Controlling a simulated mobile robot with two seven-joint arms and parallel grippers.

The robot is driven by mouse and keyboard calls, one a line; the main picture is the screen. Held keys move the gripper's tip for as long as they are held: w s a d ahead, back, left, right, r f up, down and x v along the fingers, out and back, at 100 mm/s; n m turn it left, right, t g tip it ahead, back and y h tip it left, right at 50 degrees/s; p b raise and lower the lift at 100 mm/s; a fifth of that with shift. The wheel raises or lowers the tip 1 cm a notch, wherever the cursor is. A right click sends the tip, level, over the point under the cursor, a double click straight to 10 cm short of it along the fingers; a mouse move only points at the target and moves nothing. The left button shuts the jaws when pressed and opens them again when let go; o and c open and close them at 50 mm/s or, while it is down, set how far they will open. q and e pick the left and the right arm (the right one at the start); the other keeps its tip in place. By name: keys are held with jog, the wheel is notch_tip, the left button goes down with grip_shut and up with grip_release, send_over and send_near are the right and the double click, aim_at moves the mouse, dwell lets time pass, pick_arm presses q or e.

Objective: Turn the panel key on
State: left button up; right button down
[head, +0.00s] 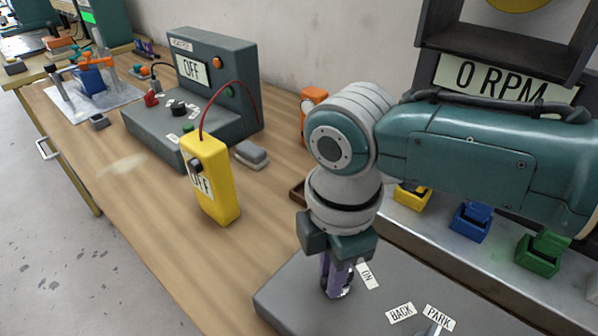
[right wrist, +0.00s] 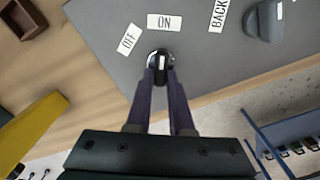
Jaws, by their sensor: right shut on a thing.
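The panel key (right wrist: 160,61) is a small dark piece on a round shiny base, set in the grey panel (right wrist: 100,30). My right gripper (right wrist: 161,78) points down at it with its purple fingers shut on the key. In the head view, my right gripper (head: 338,284) hides most of the key at the grey panel (head: 290,295). The ON label (right wrist: 165,21) lies just beyond the key and the OFF label (right wrist: 128,38) is to its upper left. I cannot tell exactly which label the key points at. My left gripper is not in view.
A yellow box (head: 212,185) marked OFF and a grey console (head: 215,85) reading OFF stand on the wooden bench (head: 130,200). BACK (head: 400,313) and PARK (head: 438,317) labels lie right of the key. A display (head: 505,85) reads 0 RPM. Small coloured bins (head: 470,222) stand behind.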

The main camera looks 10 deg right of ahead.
dwell(0.3)
jog(key=c, duration=0.8)
grip_release()
jog(key=shift+r, duration=0.3)
notch_tip(320, 180, up, 9)
jog(key=p, duration=0.1)
jog(key=shift+r+p, duration=0.2)
jog(key=shift+p, duration=0.2)
